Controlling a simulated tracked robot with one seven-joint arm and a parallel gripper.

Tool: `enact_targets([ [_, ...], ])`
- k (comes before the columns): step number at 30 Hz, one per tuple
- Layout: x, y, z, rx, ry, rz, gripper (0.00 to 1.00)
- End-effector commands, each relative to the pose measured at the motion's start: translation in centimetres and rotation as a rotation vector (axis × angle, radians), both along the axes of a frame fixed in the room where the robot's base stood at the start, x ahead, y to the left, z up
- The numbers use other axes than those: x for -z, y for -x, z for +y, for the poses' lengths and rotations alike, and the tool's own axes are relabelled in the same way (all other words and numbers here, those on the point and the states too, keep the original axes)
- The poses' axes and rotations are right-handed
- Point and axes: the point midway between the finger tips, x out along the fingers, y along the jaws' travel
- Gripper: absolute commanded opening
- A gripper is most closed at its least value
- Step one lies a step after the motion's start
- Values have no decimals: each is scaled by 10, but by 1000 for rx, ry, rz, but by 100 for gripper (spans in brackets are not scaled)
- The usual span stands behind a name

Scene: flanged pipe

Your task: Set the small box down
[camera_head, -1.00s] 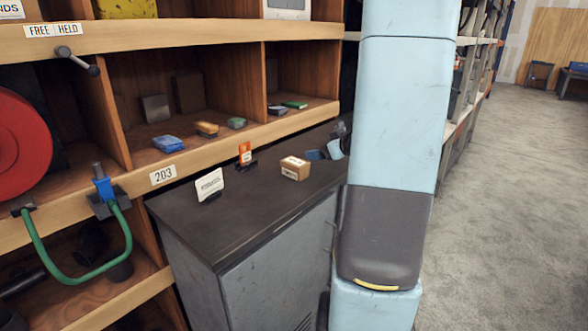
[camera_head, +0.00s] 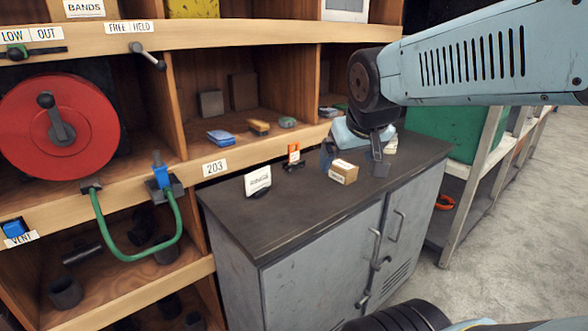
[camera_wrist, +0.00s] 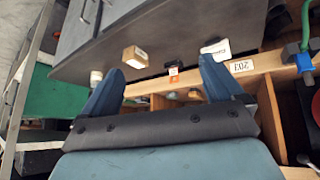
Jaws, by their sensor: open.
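The small box (camera_head: 343,173) is brown cardboard with a pale label. It rests on the dark top of the grey cabinet (camera_head: 300,205). My gripper (camera_head: 354,160) hangs over the back right of the cabinet top, fingers pointing down, open and empty. In the head view the box shows between the fingers and in front of them. In the wrist view the box (camera_wrist: 135,58) lies beyond the fingertips, closer to the left finger. The open fingers (camera_wrist: 160,70) do not grasp it. I cannot tell the exact gap between box and gripper.
A white card (camera_head: 258,181) and an orange tag (camera_head: 293,153) stand left of the box. A small white object (camera_head: 391,145) is behind my gripper. The wooden shelf (camera_head: 255,135) runs along the back, with a green hose (camera_head: 140,255) at left. The cabinet's front top is clear.

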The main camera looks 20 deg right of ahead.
Motion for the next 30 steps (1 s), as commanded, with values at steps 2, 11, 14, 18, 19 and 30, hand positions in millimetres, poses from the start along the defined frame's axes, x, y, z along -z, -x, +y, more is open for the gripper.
enact_targets([
  [2,0,21,18,-33,-41,38,94],
  [11,4,52,56,-85,-101,107,94],
  [14,4,51,56,-83,-101,107,94],
  [18,3,51,55,-83,-101,107,94],
  [19,3,51,55,-83,-100,106,94],
  [30,4,51,55,-82,-101,106,77],
])
